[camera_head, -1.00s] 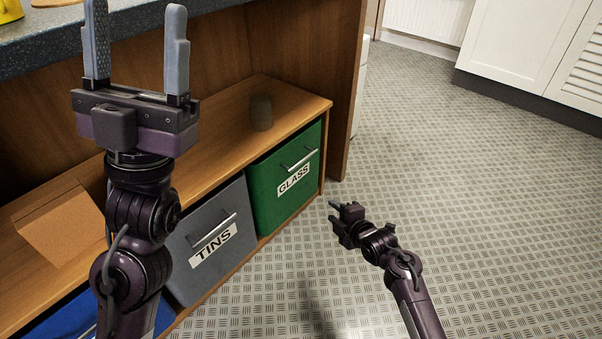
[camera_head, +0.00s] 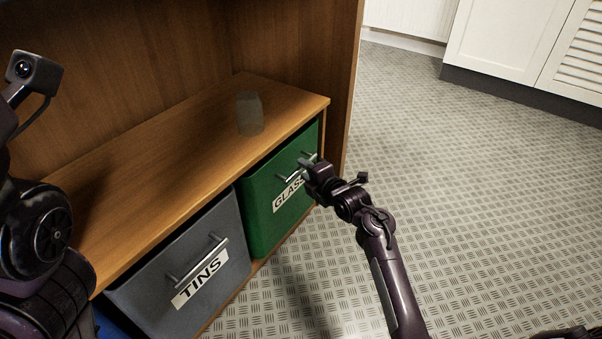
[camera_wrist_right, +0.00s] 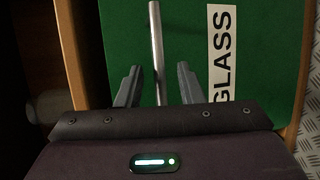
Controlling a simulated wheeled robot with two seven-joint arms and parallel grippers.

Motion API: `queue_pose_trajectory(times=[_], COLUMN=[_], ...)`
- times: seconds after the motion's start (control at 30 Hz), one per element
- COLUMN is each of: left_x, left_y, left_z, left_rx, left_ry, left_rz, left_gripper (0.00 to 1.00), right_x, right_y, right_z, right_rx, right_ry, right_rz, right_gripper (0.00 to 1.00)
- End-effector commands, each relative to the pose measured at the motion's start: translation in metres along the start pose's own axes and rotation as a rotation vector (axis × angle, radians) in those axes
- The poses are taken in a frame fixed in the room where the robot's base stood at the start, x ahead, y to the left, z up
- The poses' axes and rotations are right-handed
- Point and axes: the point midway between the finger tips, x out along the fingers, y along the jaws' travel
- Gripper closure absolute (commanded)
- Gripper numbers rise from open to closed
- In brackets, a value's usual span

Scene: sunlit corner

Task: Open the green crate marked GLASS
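The green crate (camera_head: 260,205) marked GLASS sits in the low wooden unit, its front about level with the shelf edge. Its metal bar handle (camera_head: 289,177) is partly hidden by my right gripper (camera_head: 309,163), which also covers the end of the white label. In the right wrist view, my right gripper (camera_wrist_right: 158,68) is open, with one finger on each side of the handle (camera_wrist_right: 155,30). Gaps show between bar and fingers. The GLASS label (camera_wrist_right: 221,60) lies just right of them. Only part of my left arm shows at the left edge; its fingers are out of frame.
A grey crate (camera_head: 150,300) marked TINS stands beside the green one, with a blue crate partly visible at the lower left. A dark tumbler-like object (camera_head: 249,114) stands on the wooden shelf top (camera_head: 170,160). The patterned floor (camera_head: 470,220) to the right is clear.

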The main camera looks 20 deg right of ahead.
Motion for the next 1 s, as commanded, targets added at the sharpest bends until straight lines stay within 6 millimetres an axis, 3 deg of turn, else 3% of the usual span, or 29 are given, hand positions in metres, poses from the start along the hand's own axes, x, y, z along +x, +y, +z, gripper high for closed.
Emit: queue_pose_trajectory(times=[0.2, 0.5, 0.77, 1.0], left_x=[0.002, 0.004, 0.004, 0.004], left_y=[-0.004, -0.005, -0.005, -0.005], left_z=[-0.009, -0.009, -0.009, -0.009], left_rx=[0.024, 0.027, 0.026, 0.026], left_ry=[0.024, 0.025, 0.026, 0.026], left_rz=[-0.008, -0.009, -0.009, -0.009], left_gripper=[0.39, 0.39, 0.39, 0.39], right_x=[0.022, 0.024, 0.024, 0.024], right_y=[-0.001, 0.0, 0.0, -0.001], right_z=[0.0, 0.0, 0.0, 0.0], right_rx=[0.001, 0.001, 0.001, 0.001], right_ry=[-0.001, -0.001, -0.001, -0.001], right_rz=[0.0, -0.001, -0.001, -0.001], right_gripper=[0.66, 0.66, 1.0, 1.0])
